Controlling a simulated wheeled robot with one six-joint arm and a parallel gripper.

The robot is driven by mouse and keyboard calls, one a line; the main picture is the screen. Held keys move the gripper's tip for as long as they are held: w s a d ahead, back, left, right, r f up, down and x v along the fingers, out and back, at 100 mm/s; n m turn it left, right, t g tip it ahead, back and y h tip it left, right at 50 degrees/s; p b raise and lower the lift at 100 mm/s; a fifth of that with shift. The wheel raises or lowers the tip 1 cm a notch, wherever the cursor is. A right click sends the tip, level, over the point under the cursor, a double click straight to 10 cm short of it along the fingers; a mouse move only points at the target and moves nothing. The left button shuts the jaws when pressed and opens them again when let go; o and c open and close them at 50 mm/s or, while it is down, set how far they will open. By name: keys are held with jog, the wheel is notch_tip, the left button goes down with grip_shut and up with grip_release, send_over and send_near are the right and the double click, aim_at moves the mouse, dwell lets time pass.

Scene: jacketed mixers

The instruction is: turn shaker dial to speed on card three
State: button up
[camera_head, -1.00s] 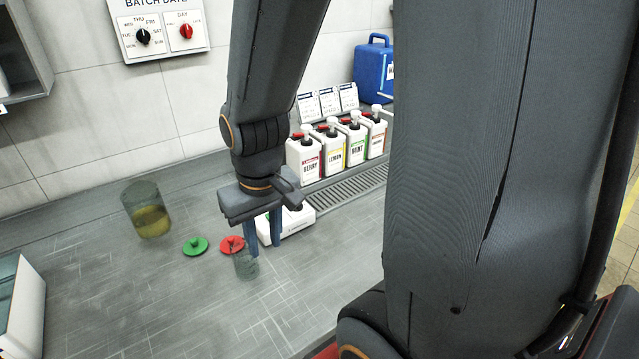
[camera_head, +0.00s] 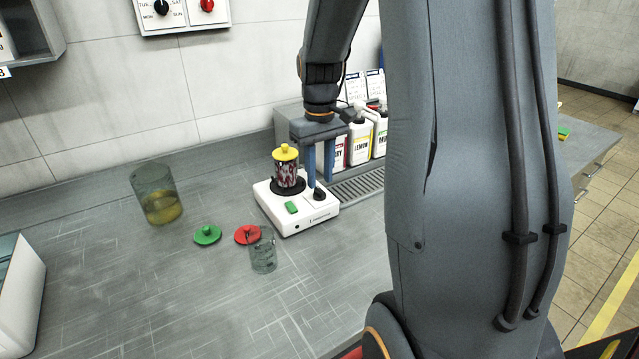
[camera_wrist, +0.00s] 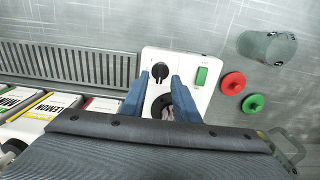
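The shaker (camera_head: 287,215) is a white box holding a jar with a yellow lid (camera_head: 285,153) on a dark round plate. It has a green switch (camera_head: 291,207) and a black dial (camera_head: 319,194). My gripper (camera_head: 320,182) points down just above the dial, its two blue fingers apart. In the wrist view, the dial (camera_wrist: 160,72) shows just ahead of and between the fingertips (camera_wrist: 160,82); I cannot tell whether they touch it. White cards (camera_head: 365,86) stand behind the bottles; their writing is too small to read, and the third card is not visible behind my arm.
Pump bottles (camera_head: 360,141) stand right of the shaker, behind a drain grille (camera_head: 356,187). A red lid (camera_head: 247,234), a green lid (camera_head: 207,235), an empty glass beaker (camera_head: 263,256) and a beaker of yellow liquid (camera_head: 158,195) stand left. The front counter is clear.

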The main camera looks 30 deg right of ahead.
aim_at(320, 193)
jog(key=shift+f, duration=1.5)
jog(key=shift+c, duration=0.4)
grip_shut()
jog(key=shift+r+m+p, duration=0.1)
jog(key=shift+m+p, duration=0.2)
jog(key=shift+p, duration=0.1)
jog(key=m+p, duration=0.2)
jog(key=m, duration=0.1)
jog(key=shift+m, duration=0.3)
jog(key=shift+m+p, duration=0.75)
jog(key=shift+m, duration=1.55)
jog(key=shift+w, duration=0.1)
